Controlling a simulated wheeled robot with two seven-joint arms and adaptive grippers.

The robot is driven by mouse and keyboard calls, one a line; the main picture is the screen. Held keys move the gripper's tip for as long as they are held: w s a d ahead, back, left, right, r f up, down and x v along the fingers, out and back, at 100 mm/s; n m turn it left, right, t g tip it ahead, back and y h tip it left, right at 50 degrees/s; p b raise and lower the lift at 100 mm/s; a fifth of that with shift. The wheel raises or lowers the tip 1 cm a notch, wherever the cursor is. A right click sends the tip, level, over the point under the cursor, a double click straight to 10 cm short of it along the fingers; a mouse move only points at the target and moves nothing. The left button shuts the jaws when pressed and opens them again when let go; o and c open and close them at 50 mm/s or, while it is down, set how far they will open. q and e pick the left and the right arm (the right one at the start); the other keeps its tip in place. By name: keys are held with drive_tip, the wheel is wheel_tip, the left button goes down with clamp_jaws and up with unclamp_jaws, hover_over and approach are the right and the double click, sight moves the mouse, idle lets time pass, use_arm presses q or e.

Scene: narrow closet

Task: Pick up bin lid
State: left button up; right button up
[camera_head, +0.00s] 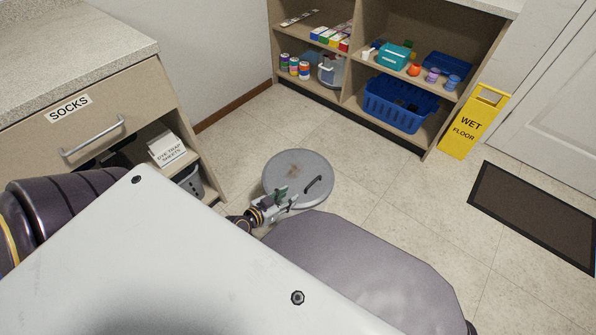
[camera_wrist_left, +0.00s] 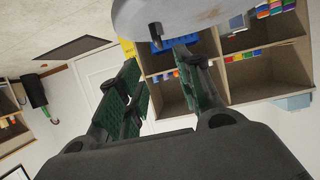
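The bin lid (camera_head: 293,163) is a round grey disc with a rusty patch and a dark bar handle (camera_head: 313,185). In the head view my left gripper (camera_head: 284,201) overlaps the lid's lower left part, to the left of the handle. The left wrist view looks upside down. There the lid (camera_wrist_left: 165,15) fills the top edge, and part of a dark handle shows on it. The two green-padded fingers of the left gripper (camera_wrist_left: 160,88) stand apart with nothing between them. What lies under the lid is hidden. My right gripper is not in view.
A shelf unit with a blue basket (camera_head: 400,106) stands at the back. A yellow wet-floor sign (camera_head: 473,122) and a dark mat (camera_head: 533,215) are at the right. A drawer cabinet (camera_head: 125,95) is at the left. Floor around the lid's back and right is clear.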

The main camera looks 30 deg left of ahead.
use_arm(q)
drive_tip(key=shift+w+f, duration=0.1)
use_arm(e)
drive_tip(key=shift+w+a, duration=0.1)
use_arm(q)
drive_tip(key=shift+w, duration=0.15)
drive_tip(key=shift+b+x, duration=0.3)
drive_tip(key=shift+x, duration=2)
drive_tip(key=shift+b+x, duration=0.5)
drive_tip(key=shift+x, duration=1.15)
drive_tip(key=shift+w+f, duration=0.1)
drive_tip(key=shift+w, duration=0.1)
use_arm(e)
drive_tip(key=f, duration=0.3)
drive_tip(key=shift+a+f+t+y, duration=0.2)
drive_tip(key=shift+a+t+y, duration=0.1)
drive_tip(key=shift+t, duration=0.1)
